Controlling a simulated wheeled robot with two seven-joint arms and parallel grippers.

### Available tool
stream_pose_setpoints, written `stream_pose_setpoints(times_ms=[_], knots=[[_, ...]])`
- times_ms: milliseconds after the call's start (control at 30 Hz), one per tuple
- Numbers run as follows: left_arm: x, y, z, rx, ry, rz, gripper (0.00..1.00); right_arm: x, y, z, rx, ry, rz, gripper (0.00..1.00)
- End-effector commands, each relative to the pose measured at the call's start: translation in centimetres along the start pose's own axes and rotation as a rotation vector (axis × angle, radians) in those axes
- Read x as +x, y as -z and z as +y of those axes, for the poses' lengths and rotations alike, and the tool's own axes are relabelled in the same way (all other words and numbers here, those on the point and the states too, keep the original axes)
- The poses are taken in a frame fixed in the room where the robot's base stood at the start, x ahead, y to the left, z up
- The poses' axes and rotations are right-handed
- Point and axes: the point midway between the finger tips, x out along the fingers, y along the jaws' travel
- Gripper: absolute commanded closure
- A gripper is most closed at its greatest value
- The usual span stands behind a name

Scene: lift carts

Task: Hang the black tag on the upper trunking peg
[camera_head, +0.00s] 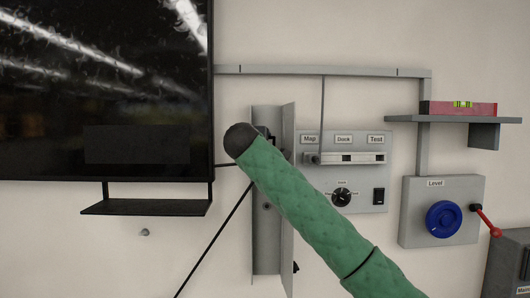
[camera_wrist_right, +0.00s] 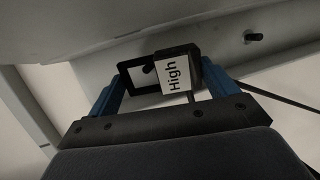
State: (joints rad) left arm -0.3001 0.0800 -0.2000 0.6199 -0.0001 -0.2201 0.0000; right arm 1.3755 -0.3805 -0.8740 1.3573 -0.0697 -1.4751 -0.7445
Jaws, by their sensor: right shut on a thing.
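The black tag (camera_wrist_right: 183,50) has a white label reading "High" and an open black frame at its left in the right wrist view. My right gripper (camera_wrist_right: 163,72) is shut on the tag, its blue fingers on either side. A dark peg tip (camera_wrist_right: 148,69) shows within the frame opening; whether it passes through cannot be told. Another peg (camera_wrist_right: 252,37) stands bare on the grey trunking, apart from the tag. In the head view my green right arm reaches the upper part of the vertical trunking (camera_head: 266,240) and hides most of the gripper and tag. My left gripper is out of view.
The trunking's side flange (camera_head: 288,115) stands out beside my arm. A panel (camera_head: 372,200) with a slider and dial is close on the right. A black screen (camera_head: 100,85) with a small shelf (camera_head: 145,207) is at left.

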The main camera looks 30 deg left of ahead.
Motion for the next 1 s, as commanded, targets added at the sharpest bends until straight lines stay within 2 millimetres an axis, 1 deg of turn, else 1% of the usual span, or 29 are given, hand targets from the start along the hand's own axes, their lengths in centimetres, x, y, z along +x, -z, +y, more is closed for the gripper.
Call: stream_pose_setpoints(times_ms=[1000], knots=[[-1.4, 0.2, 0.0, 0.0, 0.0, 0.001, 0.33, 3.0, 1.0, 0.8, 0.0, 0.0, 0.0, 0.37]])
